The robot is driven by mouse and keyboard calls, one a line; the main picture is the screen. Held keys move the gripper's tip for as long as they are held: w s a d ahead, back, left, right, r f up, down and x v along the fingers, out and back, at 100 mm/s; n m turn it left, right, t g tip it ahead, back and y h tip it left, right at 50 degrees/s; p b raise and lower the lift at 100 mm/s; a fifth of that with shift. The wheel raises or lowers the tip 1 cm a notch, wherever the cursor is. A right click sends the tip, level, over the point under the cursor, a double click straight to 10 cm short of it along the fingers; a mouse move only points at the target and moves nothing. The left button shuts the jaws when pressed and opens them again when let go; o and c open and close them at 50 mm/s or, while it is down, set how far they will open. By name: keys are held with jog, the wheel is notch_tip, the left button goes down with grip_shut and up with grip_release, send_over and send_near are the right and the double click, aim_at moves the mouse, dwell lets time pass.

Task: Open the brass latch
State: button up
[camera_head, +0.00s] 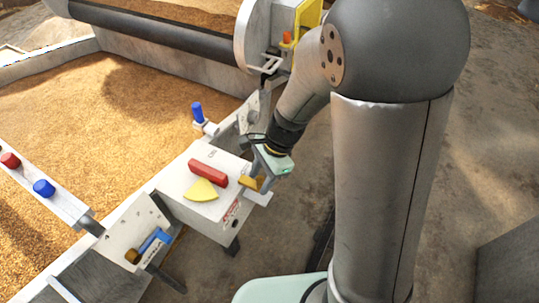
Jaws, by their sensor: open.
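A small brass-coloured piece (250,183), which looks like the brass latch, sits at the right edge of a white box (215,215). My gripper (262,186) reaches down from the upper right, right beside this brass piece. Its jaws are open. The fingertips are small and partly hidden, so I cannot tell whether they touch the latch or stand around it. A red bar (208,172) and a yellow wedge-shaped plate (201,190) lie on top of the box.
Grain fills a large metal trough (50,71) behind the box. A blue peg (197,113) stands behind the box. A rail with red (10,160) and blue (44,188) knobs is at left. A blue handle (155,243) is below. The floor (290,225) right of the box is clear.

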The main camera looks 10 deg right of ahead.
jog(key=p+v, duration=0.3)
jog(key=v, duration=1.3)
jog(key=shift+r+p, duration=0.3)
jog(key=shift+r, duration=0.05)
jog(key=shift+d, duration=0.15)
jog(key=s+d+r+n+t+h+p, duration=0.1)
jog(key=s+d+r+n+h+p, duration=0.1)
jog(key=s+d+r+n+p, duration=0.1)
jog(key=s+d+r+n+t+h+p, duration=0.1)
jog(key=s+d+r+n+h+p, duration=0.1)
jog(key=s+r+n+p, duration=0.4)
jog(key=s+d+n+p, duration=0.1)
jog(key=s+n, duration=0.3)
jog(key=shift+n+p, duration=0.4)
jog(key=shift+r, duration=0.15)
